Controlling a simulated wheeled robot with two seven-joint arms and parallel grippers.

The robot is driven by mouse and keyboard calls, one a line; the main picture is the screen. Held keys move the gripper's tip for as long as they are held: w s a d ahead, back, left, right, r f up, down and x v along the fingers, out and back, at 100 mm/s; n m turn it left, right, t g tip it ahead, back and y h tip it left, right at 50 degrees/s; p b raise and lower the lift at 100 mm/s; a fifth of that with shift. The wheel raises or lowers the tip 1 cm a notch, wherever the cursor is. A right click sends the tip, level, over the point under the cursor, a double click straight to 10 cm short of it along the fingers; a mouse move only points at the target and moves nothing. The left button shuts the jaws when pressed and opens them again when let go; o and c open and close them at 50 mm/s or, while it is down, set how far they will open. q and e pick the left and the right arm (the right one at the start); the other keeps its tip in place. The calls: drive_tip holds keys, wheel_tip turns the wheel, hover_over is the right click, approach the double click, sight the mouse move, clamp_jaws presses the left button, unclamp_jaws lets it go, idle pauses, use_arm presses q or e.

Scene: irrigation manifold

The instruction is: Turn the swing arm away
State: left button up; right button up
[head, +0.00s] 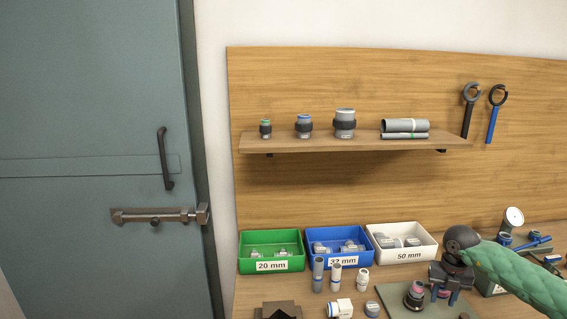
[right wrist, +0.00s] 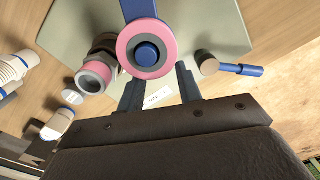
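The swing arm appears in the right wrist view as a blue bar (right wrist: 138,10) ending in a pink ring with a blue centre (right wrist: 145,48). In the head view a little pink of it (head: 443,293) shows between my right fingers; the rest is mostly hidden. My right gripper (head: 446,301) is open above the green-grey plate, its fingers (right wrist: 160,76) apart on either side of the ring's near edge. I cannot tell whether they touch it. A dark fitting with a pink collar (head: 414,295) stands beside it, also in the wrist view (right wrist: 94,77). My left gripper is out of view.
Green (head: 271,265), blue (head: 340,259) and white (head: 400,256) bins line the back of the bench. Loose fittings (head: 336,277) stand before them. A blue-handled part (right wrist: 238,69) lies right of the ring. A shelf (head: 350,143) hangs above.

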drive_tip(key=shift+s+d+n+b, duration=0.2)
drive_tip(key=shift+d+n+b, duration=0.1)
drive_tip(key=shift+d+n, duration=0.15)
drive_tip(key=shift+s+d+n+b, duration=0.2)
drive_tip(key=shift+d+n+b, duration=0.1)
drive_tip(key=shift+d+n, duration=0.15)
drive_tip(key=shift+d+n+b, duration=0.4)
drive_tip(key=shift+s+d+n+b, duration=0.1)
drive_tip(key=shift+d+n+b, duration=1.05)
drive_tip(key=shift+d+n, duration=0.4)
drive_tip(key=shift+w+d+n+b, duration=0.2)
drive_tip(key=shift+d+n+b, duration=0.25)
drive_tip(key=shift+d+n, duration=0.15)
drive_tip(key=shift+w+d+n+b, duration=0.15)
drive_tip(key=shift+d+n+b, duration=0.3)
drive_tip(key=shift+d+n, duration=0.1)
drive_tip(key=shift+w+d+n+b, duration=0.2)
drive_tip(key=shift+d+n+b, duration=0.2)
drive_tip(key=shift+d+n, duration=0.35)
